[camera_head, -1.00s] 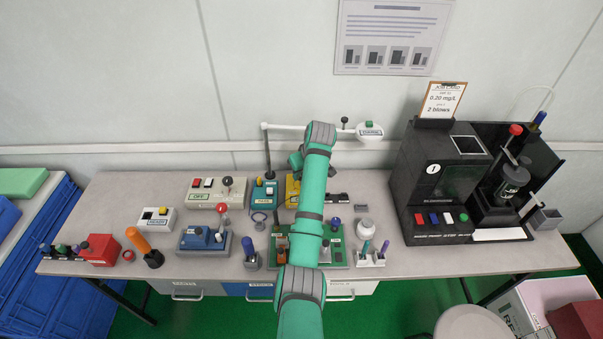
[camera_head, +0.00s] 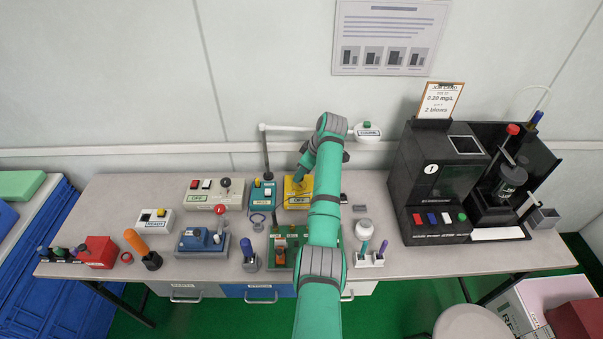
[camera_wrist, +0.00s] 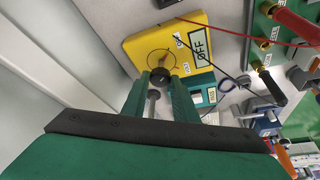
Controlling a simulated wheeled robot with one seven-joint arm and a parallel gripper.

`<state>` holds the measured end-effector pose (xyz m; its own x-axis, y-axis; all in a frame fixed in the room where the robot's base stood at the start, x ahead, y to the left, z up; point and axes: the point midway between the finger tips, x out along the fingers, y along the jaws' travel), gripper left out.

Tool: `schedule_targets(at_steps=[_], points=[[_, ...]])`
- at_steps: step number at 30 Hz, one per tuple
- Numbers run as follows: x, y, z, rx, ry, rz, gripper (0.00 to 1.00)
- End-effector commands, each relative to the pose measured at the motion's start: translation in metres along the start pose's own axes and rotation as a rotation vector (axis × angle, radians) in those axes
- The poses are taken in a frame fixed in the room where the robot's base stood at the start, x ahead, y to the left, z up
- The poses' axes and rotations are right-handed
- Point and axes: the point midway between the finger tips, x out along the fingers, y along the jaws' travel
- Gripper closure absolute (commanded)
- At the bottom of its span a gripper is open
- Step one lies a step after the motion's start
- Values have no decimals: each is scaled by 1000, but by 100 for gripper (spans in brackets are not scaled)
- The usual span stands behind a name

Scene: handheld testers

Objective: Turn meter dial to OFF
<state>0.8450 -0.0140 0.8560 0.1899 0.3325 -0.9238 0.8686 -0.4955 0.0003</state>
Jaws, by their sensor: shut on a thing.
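The yellow meter (camera_head: 291,201) lies toward the back middle of the bench, and its display reads OFF. In the wrist view the meter (camera_wrist: 139,46) fills the upper middle, with the OFF display (camera_wrist: 200,42) to the right of the dial. The round dial (camera_wrist: 160,75) has a dark knob inside a thin ring. My gripper (camera_wrist: 163,82) has its two green fingers on either side of the knob, shut on it. In the head view my gripper (camera_head: 300,179) is over the meter's far part, and my wrist hides some of it. The knob's exact pointing is hard to tell.
A teal tester (camera_head: 262,193) stands just left of the meter. Red (camera_wrist: 215,27) and black leads run near the meter toward a green board (camera_head: 291,259) in front. A black analyser (camera_head: 435,180) stands at the right. A lamp arm crosses behind.

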Motion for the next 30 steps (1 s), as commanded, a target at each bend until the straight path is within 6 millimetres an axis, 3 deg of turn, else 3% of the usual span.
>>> schedule_targets(at_steps=[10,11,13,23,30], points=[[0,0,0,-2,-1,-1,96],[0,0,0,-2,-1,-1,72],[0,0,0,-1,-1,-1,56],[-2,0,0,-1,0,0,56],[-31,1,0,0,1,3,56]])
